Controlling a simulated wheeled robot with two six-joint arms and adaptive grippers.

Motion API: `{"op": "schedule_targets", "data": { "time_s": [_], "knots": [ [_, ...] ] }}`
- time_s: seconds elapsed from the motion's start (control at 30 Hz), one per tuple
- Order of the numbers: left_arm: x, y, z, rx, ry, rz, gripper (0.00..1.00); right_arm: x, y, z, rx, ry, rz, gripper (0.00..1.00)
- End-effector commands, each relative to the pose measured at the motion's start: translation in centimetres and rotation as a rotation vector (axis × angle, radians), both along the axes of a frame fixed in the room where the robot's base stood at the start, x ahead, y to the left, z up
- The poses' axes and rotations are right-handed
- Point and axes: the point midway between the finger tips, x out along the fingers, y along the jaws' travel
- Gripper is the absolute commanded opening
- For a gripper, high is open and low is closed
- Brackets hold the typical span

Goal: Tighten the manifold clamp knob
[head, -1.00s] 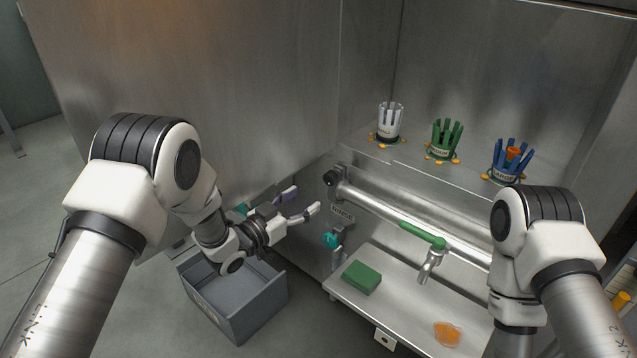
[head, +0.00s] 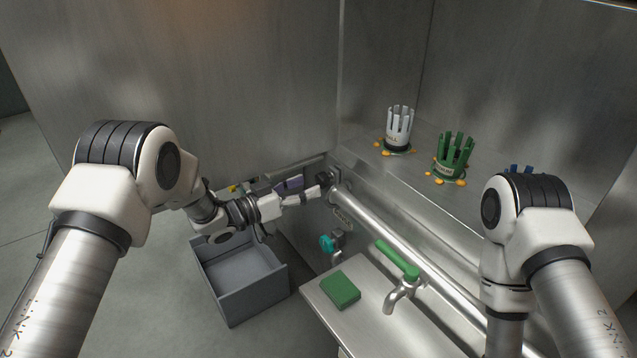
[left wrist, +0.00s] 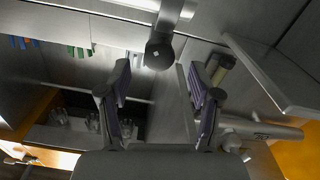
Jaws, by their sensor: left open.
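A dark round knob (head: 324,179) sits at the left end of the silver manifold pipe (head: 375,232), partly hidden by my left gripper (head: 308,188). I take it as the clamp knob. My left gripper is open and empty, with its fingertips close by the knob in the head view. In the left wrist view the black knob (left wrist: 159,55) shows just beyond and between the spread fingers of the left gripper (left wrist: 160,76), seemingly apart from them. My right gripper is out of sight; only its arm shows.
A teal-handled valve (head: 327,243) hangs below the pipe. A green-handled tap (head: 398,265) stands right of a green sponge (head: 340,290) on the steel counter (head: 375,325). White (head: 399,128) and green (head: 453,155) cups are on the shelf. A grey bin (head: 240,285) is below my left arm.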

Motion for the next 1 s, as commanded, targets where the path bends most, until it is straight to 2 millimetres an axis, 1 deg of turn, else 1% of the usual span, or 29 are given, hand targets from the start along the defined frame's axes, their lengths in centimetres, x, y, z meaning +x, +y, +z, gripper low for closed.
{"op": "schedule_targets", "data": {
  "time_s": [0.03,0.1,0.2,0.3,0.5,0.57,0.6,0.67,0.7,1.0],
  "knots": [
    [0.6,-1.0,-0.3,0.003,-0.003,-0.003,0.64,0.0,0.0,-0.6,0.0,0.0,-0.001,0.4],
    [1.3,-2.0,-0.3,0.001,-0.003,-0.003,0.64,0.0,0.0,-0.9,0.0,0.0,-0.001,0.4],
    [2.1,-3.0,-0.2,0.0,-0.002,-0.001,0.64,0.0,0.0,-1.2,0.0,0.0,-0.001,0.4],
    [2.5,-3.5,-0.1,0.0,0.0,0.001,0.64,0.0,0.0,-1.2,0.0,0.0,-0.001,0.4],
    [2.5,-3.5,0.0,0.0,0.0,0.001,0.64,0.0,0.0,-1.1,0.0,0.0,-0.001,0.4],
    [2.5,-3.5,0.0,0.0,0.0,0.001,0.42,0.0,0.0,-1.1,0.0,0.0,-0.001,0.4],
    [2.5,-3.5,0.0,0.0,0.0,0.001,0.28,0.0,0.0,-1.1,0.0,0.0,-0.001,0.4],
    [2.5,-3.5,0.0,0.0,0.0,0.001,0.07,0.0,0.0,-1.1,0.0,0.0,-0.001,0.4],
    [2.5,-3.5,0.0,0.0,0.0,0.001,0.03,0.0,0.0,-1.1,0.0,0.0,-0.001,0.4],
    [2.5,-3.5,0.0,0.01,-0.014,0.002,0.03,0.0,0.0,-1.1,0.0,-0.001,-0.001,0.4]
  ]
}}
